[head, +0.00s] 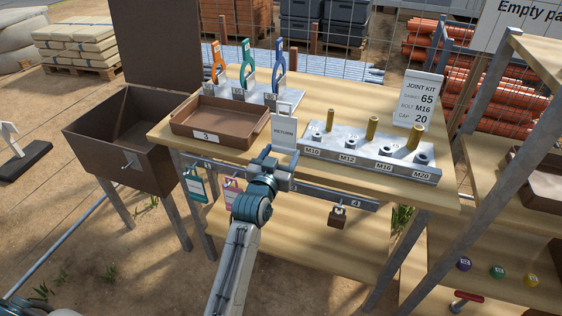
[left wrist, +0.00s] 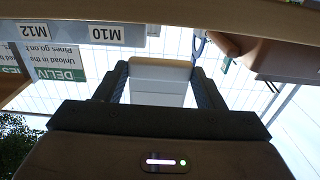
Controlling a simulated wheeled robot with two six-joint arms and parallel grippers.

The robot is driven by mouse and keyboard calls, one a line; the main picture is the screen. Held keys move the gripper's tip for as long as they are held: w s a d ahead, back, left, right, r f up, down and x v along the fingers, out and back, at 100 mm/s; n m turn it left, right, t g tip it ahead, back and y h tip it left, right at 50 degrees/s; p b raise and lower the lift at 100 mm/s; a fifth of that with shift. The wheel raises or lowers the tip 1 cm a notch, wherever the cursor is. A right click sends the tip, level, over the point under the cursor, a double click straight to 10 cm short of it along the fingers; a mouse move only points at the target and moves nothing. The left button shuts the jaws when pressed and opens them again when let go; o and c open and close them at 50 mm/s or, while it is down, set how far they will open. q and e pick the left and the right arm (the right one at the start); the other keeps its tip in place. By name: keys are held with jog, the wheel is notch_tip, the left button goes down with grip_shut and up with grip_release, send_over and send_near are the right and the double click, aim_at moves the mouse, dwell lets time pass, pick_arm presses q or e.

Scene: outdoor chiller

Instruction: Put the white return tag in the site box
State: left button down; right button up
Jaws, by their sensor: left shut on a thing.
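My right gripper is in neither view.
A brown tray (head: 220,122) marked 3 lies between the tag and the site box. A grey bolt block (head: 370,157) is right of the tag. A rack of coloured tools (head: 247,92) stands behind. Tags and a padlock (head: 337,216) hang along the table's front rail.

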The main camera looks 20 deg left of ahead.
pick_arm(q)
jog(key=shift+w+f, duration=0.1)
jog(key=shift+w, duration=0.15)
notch_tip(320, 180, down, 2)
jog(key=shift+f+p, duration=0.1)
jog(key=shift+p, duration=0.2)
jog(key=shift+f, duration=0.6)
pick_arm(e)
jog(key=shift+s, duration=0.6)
pick_arm(q)
jog(key=shift+f, duration=0.2)
jog(key=shift+c, duration=1.8)
grip_release()
jog(key=shift+r, duration=0.1)
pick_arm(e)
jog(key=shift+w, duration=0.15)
